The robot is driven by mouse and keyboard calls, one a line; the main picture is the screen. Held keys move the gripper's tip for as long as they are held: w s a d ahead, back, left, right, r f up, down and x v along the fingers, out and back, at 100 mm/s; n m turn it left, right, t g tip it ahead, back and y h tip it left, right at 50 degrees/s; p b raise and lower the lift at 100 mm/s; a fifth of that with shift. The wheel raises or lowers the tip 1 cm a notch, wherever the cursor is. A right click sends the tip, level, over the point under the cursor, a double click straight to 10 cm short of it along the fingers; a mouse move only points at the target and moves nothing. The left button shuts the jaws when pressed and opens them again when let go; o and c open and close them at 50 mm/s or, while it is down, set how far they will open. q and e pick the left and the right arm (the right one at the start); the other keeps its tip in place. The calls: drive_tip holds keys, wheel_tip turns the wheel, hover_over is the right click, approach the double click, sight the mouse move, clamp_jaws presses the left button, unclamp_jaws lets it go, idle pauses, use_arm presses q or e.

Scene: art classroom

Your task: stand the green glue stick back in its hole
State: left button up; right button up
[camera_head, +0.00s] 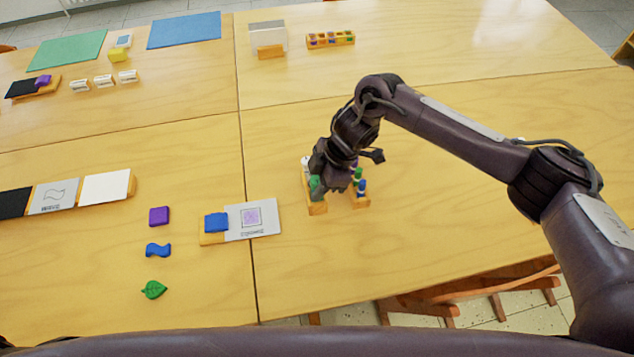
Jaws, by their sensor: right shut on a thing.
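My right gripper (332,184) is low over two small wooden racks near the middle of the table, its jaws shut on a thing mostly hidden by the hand. A green piece (315,183), which looks like the green glue stick, shows at the gripper's left side above the left rack (317,208). I cannot tell whether it is in a hole. The right rack (360,202) holds upright sticks with green (358,173) and blue (361,187) tops. A white-topped stick (306,161) stands at the back of the left rack. The holes are hidden. My left gripper is out of view.
Left of the racks lie a card holder with a blue block (216,223), a purple square (159,216), a blue wavy piece (157,250) and a green leaf (154,290). A wooden paint tray (331,39) stands farther back. The table right of the racks is clear.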

drive_tip(key=shift+f, duration=0.3)
idle(0.6)
drive_tip(key=o, duration=1.1)
drive_tip(key=shift+c, duration=0.2)
drive_tip(key=shift+o, duration=1.2)
drive_tip(key=shift+r+p, duration=2.8)
drive_tip(key=shift+r, duration=0.25)
drive_tip(key=shift+f, duration=0.1)
